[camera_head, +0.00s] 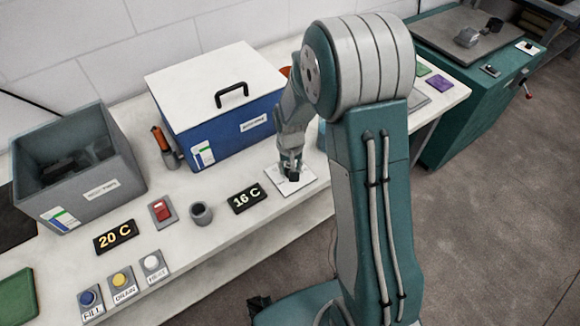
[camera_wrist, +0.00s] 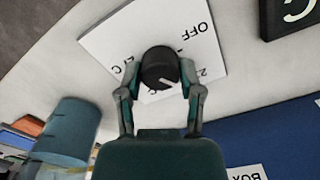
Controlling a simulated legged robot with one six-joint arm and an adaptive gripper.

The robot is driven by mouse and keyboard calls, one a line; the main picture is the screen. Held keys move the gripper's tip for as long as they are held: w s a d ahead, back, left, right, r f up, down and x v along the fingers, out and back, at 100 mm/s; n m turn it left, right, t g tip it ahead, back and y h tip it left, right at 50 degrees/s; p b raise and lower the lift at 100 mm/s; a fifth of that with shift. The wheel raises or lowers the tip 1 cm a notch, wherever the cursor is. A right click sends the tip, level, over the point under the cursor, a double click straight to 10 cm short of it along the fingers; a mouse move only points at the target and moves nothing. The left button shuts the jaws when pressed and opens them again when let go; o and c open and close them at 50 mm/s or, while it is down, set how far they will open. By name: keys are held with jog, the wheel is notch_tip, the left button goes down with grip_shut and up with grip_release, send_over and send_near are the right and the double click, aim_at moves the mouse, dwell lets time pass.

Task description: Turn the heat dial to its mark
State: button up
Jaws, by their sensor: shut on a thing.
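The heat dial (camera_wrist: 158,66) is a dark round knob with a pale pointer line, standing on a white square plate (camera_wrist: 112,48). The plate has black lettering, with "OFF" readable and other marks partly hidden. In the head view the plate (camera_head: 308,176) lies on the bench right of the "16 C" display (camera_head: 247,198). My gripper (camera_wrist: 158,88) is shut on the dial, one finger on each side of it. In the head view my gripper (camera_head: 292,172) reaches down onto the plate from above and covers most of the dial.
A blue box with a white lid (camera_head: 215,95) stands close behind the plate. A grey bin (camera_head: 78,165), a "20 C" display (camera_head: 115,236), a red switch (camera_head: 161,210), a grey cup (camera_head: 201,213) and several push buttons (camera_head: 122,280) lie to the left. A teal cylinder (camera_wrist: 66,130) stands nearby.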

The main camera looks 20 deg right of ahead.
aim_at(289, 169)
jog(key=shift+s+f, duration=0.15)
jog(key=shift+s, duration=0.15)
jog(key=o, duration=1.1)
jog(key=shift+w+a, duration=0.1)
jog(key=shift+w+r, duration=0.1)
jog(key=shift+r, duration=0.15)
notch_tip(289, 169, up, 12)
jog(key=shift+f, duration=0.25)
